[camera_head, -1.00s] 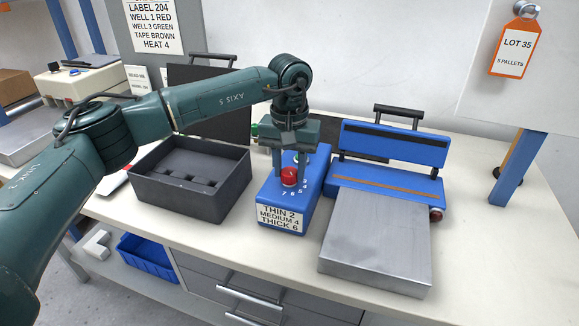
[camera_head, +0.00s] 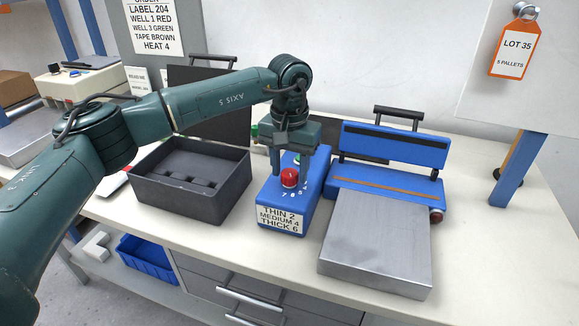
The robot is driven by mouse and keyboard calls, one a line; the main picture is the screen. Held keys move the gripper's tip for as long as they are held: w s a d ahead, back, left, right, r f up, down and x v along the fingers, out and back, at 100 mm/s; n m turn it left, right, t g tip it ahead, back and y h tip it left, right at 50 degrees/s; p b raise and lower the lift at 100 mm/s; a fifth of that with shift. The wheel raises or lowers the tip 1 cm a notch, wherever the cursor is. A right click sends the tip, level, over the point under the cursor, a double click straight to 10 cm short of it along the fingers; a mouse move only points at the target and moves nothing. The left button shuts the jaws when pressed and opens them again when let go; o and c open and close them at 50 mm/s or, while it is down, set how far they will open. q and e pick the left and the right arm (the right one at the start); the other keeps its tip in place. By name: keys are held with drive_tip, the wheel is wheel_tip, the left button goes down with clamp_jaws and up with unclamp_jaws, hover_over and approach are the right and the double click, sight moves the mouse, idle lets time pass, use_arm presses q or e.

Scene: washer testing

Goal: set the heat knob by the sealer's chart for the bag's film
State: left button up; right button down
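The blue control box (camera_head: 262,204) stands on the bench, with a red knob (camera_head: 289,177) on its sloped top and numerals around it. The knob's exact setting is too small to tell. A chart (camera_head: 281,218) on the box front reads THIN 2, MEDIUM 4, THICK 6. My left gripper (camera_head: 290,172) points down over the box, its two fingers apart on either side of the knob; contact with the knob cannot be told. The sealer (camera_head: 390,150), blue with a grey metal plate (camera_head: 380,240), stands to the right. No bag is recognisable. My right gripper is out of view.
A posted order sheet (camera_head: 153,25) includes HEAT 4. An orange-edged tag (camera_head: 515,48) reads LOT 35. A blue bin (camera_head: 148,258) sits below the bench. The bench front left of the sealer is clear.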

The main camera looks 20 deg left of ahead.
sight(290, 172)
use_arm(q)
drive_tip(key=shift+o, duration=1.1)
wheel_tip(290, 172, up, 13)
